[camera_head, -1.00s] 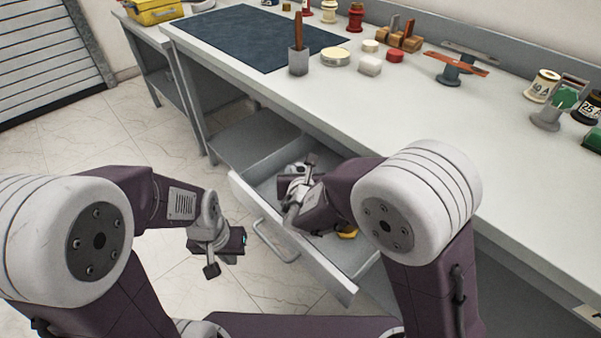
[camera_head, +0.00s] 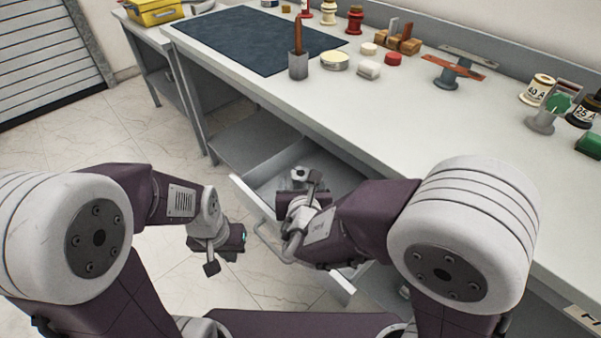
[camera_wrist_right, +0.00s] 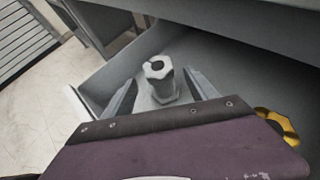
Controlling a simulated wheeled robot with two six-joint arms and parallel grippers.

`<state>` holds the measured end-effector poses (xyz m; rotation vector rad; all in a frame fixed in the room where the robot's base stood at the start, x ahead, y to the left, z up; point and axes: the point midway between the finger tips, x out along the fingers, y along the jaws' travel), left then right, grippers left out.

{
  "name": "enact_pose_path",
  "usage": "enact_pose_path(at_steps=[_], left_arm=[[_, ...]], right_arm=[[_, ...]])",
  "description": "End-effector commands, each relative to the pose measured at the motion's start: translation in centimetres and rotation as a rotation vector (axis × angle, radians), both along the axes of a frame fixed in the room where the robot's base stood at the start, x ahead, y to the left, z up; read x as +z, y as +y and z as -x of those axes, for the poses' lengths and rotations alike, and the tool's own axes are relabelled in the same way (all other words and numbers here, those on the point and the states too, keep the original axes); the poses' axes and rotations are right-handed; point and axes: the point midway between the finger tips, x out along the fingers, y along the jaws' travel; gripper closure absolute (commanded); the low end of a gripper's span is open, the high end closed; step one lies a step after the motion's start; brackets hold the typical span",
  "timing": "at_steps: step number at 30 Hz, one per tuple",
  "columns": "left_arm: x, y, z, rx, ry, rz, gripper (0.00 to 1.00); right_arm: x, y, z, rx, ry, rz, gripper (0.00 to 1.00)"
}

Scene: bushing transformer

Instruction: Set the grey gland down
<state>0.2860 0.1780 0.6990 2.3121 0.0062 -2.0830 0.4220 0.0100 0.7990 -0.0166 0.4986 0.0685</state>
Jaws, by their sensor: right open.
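The grey gland (camera_wrist_right: 160,82), a light grey hex-ended fitting with a dark hole in its top, stands upright on the floor of the open drawer (camera_wrist_right: 128,62) in the right wrist view. My right gripper (camera_wrist_right: 163,92) is open, with one finger on each side of the gland in that view and a visible gap to each. In the head view the gland (camera_head: 299,174) shows just beyond my right gripper (camera_head: 301,192). My left gripper (camera_head: 229,254) hangs over the floor to the left of the drawer; its jaw opening is unclear.
A yellow object (camera_wrist_right: 279,126) lies in the drawer at the right of the wrist view. The workbench (camera_head: 415,125) overhangs the drawer's back. The drawer handle (camera_head: 268,238) faces the open floor.

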Motion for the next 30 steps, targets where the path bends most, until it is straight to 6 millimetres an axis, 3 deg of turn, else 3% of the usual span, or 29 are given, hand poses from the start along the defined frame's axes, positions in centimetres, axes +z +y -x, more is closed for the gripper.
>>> enact_pose_path(at_steps=[3, 8, 25, 30], left_arm=[[1.0, 0.0, 0.0, 0.000, 0.000, 0.000, 1.00], [1.4, 0.0, 0.0, 0.000, 0.000, 0.000, 1.00], [1.5, 0.0, 0.0, 0.000, 0.000, 0.000, 1.00], [4.9, 0.0, 0.0, 0.000, 0.000, 0.000, 1.00]], right_arm=[[1.4, -0.1, 2.0, 0.004, 0.000, -0.001, 0.33], [2.0, -0.2, 3.4, 0.002, 0.000, 0.000, 0.33], [2.1, -0.3, 3.7, 0.000, 0.000, 0.000, 0.33], [5.5, -0.3, 3.7, 0.000, 0.000, 0.000, 0.33]])
